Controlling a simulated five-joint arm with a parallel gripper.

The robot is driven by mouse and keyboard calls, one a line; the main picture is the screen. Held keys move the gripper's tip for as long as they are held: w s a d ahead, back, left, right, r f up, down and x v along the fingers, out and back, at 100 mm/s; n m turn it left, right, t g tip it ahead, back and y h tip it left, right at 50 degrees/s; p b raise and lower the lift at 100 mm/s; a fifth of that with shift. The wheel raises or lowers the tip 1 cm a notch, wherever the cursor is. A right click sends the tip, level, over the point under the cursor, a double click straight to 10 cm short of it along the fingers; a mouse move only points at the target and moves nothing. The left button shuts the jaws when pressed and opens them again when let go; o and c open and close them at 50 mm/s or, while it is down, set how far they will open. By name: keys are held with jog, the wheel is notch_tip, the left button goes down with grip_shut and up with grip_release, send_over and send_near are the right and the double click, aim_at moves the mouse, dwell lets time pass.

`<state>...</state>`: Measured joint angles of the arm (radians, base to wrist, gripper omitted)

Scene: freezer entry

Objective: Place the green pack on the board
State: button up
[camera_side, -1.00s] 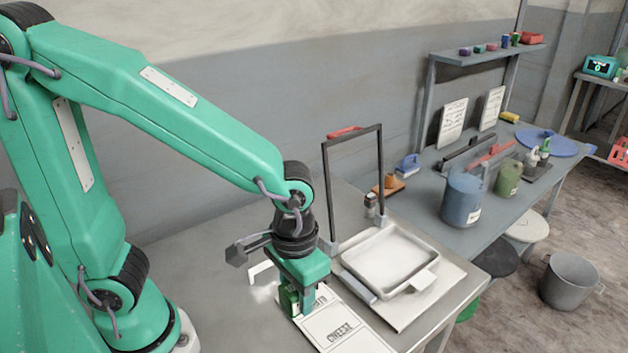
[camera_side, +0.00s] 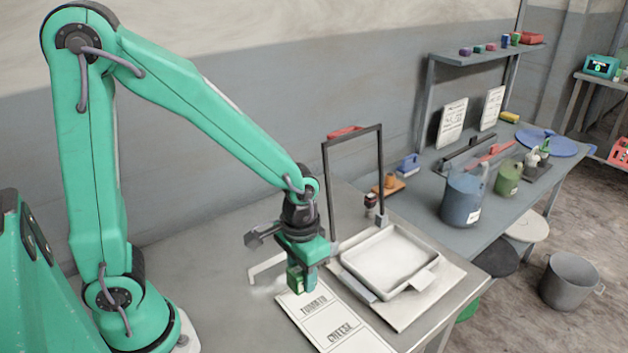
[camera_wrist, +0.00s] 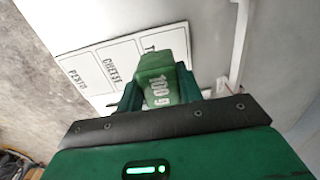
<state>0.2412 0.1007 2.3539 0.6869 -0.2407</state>
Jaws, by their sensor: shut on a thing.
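My gripper (camera_side: 301,277) is shut on the green pack (camera_side: 295,279), which hangs below the wrist near the far end of the white board. In the wrist view the pack (camera_wrist: 162,80) shows "100g" on its face and sits between the two green fingers. The white board (camera_side: 328,326) lies on the metal table with printed fields reading "TOMATO" and "CHEESE". The wrist view also shows the board (camera_wrist: 97,70), with a "PESTO" field and part of another field behind the pack. I cannot tell whether the pack touches the board.
A shallow white tray (camera_side: 390,258) on a pale base stands to the right, with a dark upright frame (camera_side: 326,190) behind it. A pale bracket (camera_side: 266,269) is just left of my gripper. A blue jug (camera_side: 461,200) stands on the farther table.

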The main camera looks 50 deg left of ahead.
jog(key=shift+w+a+f, duration=0.8)
jog(key=shift+w+a, duration=0.05)
jog(key=shift+a, duration=0.2)
jog(key=shift+f, duration=2.05)
jog(key=shift+f, duration=0.15)
jog(key=o, duration=1)
jog(key=shift+r, duration=0.2)
notch_tip(320, 180, up, 12)
